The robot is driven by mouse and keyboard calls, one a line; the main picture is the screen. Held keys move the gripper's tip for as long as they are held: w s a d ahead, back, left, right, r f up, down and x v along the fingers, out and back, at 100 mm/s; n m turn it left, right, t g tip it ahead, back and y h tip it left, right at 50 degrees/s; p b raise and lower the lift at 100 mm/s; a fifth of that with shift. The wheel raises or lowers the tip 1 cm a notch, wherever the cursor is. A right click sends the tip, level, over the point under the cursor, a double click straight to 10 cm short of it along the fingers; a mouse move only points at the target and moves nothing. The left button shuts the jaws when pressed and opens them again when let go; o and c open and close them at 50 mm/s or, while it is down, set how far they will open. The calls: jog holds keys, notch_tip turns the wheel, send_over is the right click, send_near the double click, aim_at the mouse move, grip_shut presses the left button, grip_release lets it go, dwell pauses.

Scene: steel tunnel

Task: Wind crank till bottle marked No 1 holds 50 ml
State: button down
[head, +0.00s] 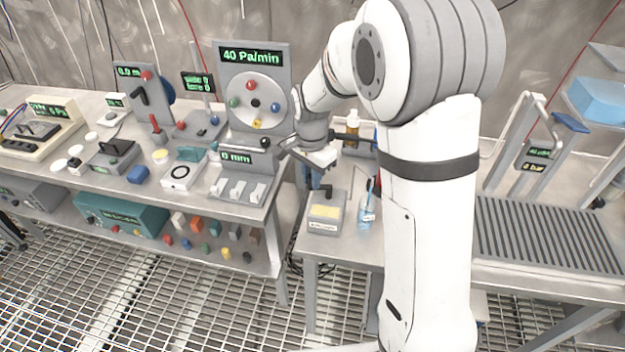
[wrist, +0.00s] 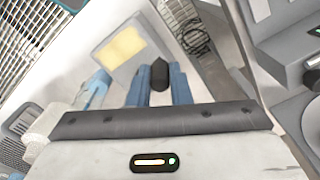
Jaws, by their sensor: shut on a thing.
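A small grey box (head: 325,217) with a yellow panel stands on the middle table, with a dark crank arm at its top. In the wrist view the box (wrist: 122,48) is below my fingers. My gripper (head: 316,182) is above the box's back left side. In the wrist view my gripper (wrist: 159,82) has its blue fingers shut on a black crank knob (wrist: 159,74). A small clear bottle (head: 367,208) with blue in it stands right of the box. Its marking and level are too small to read. The wrist view shows it at left (wrist: 93,90).
A brown bottle (head: 352,122) stands behind my gripper. The left bench (head: 90,190) is crowded with instruments, including a panel reading 40 Pa/min (head: 252,57). A ribbed grey plate (head: 545,235) lies on the right bench. My arm hides part of the middle table.

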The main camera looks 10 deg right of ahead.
jog(key=shift+w+d+m, duration=0.1)
jog(key=shift+w+m, duration=0.2)
jog(key=shift+m, duration=0.4)
jog(key=shift+w+m, duration=0.25)
jog(key=shift+m, duration=0.45)
jog(key=c, duration=1.3)
grip_release()
notch_tip(320, 180, up, 8)
jog(key=shift+f, duration=0.1)
